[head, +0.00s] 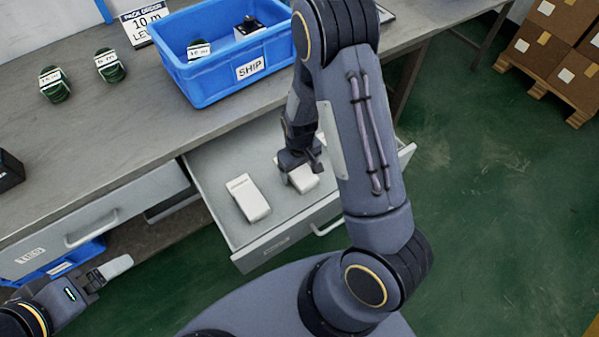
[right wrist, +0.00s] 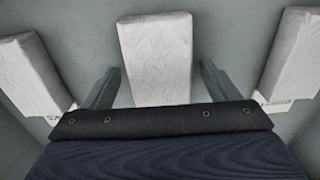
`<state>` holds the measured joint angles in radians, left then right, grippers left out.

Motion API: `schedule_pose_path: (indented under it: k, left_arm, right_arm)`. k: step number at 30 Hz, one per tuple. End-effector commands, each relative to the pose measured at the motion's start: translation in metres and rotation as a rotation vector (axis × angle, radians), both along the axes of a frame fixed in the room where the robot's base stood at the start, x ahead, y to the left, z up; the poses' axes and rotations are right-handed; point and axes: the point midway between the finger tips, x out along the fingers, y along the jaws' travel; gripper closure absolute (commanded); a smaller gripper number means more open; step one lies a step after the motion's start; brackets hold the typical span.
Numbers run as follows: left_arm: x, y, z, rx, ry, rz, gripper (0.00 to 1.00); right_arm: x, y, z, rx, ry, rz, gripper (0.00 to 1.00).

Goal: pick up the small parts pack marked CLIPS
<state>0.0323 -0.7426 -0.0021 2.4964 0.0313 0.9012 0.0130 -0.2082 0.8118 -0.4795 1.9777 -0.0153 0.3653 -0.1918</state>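White packs lie in the open drawer. In the head view, one pack (head: 248,197) lies left of my right gripper (head: 302,170), and another pack (head: 304,180) is right beneath it. In the right wrist view a middle pack (right wrist: 155,60) lies between the two open fingers of the gripper (right wrist: 158,82), with gaps on both sides. A left pack (right wrist: 32,72) and a right pack (right wrist: 291,55) flank it. Print on the packs is too small or cut off, so I cannot tell which reads CLIPS. My left gripper (head: 97,279) holds a white block (head: 116,267) at its tips.
The drawer (head: 240,237) stands out from under the grey bench (head: 120,130). On the bench are a blue SHIP bin (head: 215,90), two green-black coils (head: 54,84) and an order sign (head: 143,22). A blue bin (head: 70,262) sits below at left. Cartons (head: 550,50) stand at far right.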

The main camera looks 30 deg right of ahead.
Motion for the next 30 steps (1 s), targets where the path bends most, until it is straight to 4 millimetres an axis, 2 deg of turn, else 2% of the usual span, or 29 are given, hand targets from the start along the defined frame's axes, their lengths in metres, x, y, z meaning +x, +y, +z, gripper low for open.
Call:
schedule_pose_path:
  k: [1, 9, 16, 19, 30]
  left_arm:
    - [0.0, 0.0, 0.0, 0.0, 0.0, 0.0, 0.04]
    - [0.0, 0.0, 0.0, 0.0, 0.0, 0.0, 0.04]
    - [0.0, 0.0, 0.0, 0.0, 0.0, 0.0, 0.04]
    - [0.0, 0.0, 0.002, 0.0, 0.0, 0.0, 0.04]
    - [0.0, 0.0, 0.014, 0.0, 0.0, 0.0, 0.04]
  right_arm:
    - [0.0, 0.0, 0.0, 0.0, 0.0, 0.0, 0.25]
    - [0.0, 0.0, 0.0, 0.0, 0.0, 0.0, 0.6]
    - [0.0, 0.0, 0.002, 0.0, -0.001, 0.0, 0.6]
    - [0.001, 0.0, 0.011, 0.0, -0.003, 0.0, 0.6]
    - [0.001, 0.0, 0.082, 0.001, -0.004, 0.0, 0.6]
